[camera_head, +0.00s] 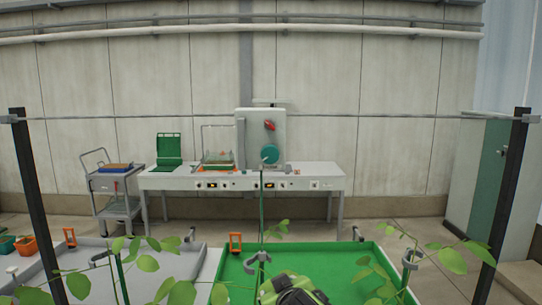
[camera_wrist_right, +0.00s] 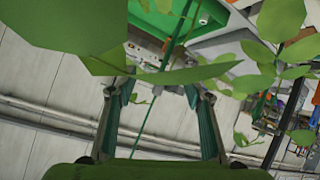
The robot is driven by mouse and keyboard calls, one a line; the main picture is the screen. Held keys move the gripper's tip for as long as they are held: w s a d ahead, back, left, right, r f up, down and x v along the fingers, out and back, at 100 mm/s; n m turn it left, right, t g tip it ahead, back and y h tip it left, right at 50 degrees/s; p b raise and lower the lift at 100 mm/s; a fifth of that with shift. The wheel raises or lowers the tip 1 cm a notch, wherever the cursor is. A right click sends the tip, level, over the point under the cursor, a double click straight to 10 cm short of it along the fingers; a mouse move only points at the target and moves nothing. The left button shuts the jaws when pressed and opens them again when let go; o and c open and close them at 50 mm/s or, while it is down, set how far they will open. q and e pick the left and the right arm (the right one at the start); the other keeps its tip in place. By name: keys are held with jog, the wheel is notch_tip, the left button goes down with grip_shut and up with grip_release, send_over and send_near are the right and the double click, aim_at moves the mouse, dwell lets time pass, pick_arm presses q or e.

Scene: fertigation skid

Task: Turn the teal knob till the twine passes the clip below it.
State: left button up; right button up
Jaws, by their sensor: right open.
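A teal round knob (camera_head: 272,154) shows in the head view, in line with the front of a pale cabinet (camera_head: 247,140). A thin green upright line (camera_head: 261,210), twine or stem, runs below it. A grey hooked clip (camera_head: 258,258) sits low on that line. My right gripper (camera_head: 293,290) is a green and black shape at the bottom edge, below the knob and apart from it. In the right wrist view the gripper (camera_wrist_right: 160,90) is open with leaves across its fingertips. A green strand (camera_wrist_right: 150,115) crosses between the fingers, apparently not gripped. My left gripper is out of view.
Leafy plants (camera_head: 155,265) spread across the foreground. A green tray (camera_head: 335,252) lies below and a white bench (camera_head: 300,178) stands behind. Dark posts (camera_head: 505,190) and (camera_head: 37,190) stand at both sides, joined by a wire. A red knob (camera_head: 270,125) is on the cabinet.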

jog(key=s+a+r+n+t, duration=0.1)
jog(key=s+r+t, duration=0.1)
jog(key=r, duration=0.8)
jog(key=s+a+r+t, duration=0.1)
jog(key=r+t, duration=0.1)
jog(key=r, duration=0.8)
jog(key=t+h+p, duration=0.1)
jog(key=t+p, duration=0.1)
send_near(271, 156)
jog(key=w+p, duration=0.6)
jog(key=w, duration=0.2)
jog(key=shift+w+a, duration=0.15)
jog(key=shift+w+f+p, duration=0.15)
jog(key=shift+w+p, duration=0.15)
jog(key=shift+w, duration=0.2)
jog(key=c, duration=1.1)
